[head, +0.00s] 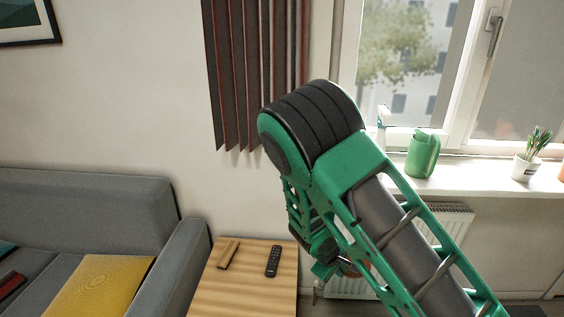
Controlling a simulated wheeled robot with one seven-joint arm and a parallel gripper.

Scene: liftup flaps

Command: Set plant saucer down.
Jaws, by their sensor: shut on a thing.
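My gripper (328,268) hangs low at the end of my green arm, just right of the wooden side table, in front of the radiator. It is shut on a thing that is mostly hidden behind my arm. A small terracotta-coloured piece (355,268) shows beside the fingers; it looks like the plant saucer, held clear of the table top. Its full outline and tilt cannot be made out.
The side table (238,285) bears a black remote (274,261) and a small wooden object (228,253); its front part is bare. A grey sofa (95,210) stands left. The windowsill (465,177) holds a green watering can (422,154) and a potted plant (526,167).

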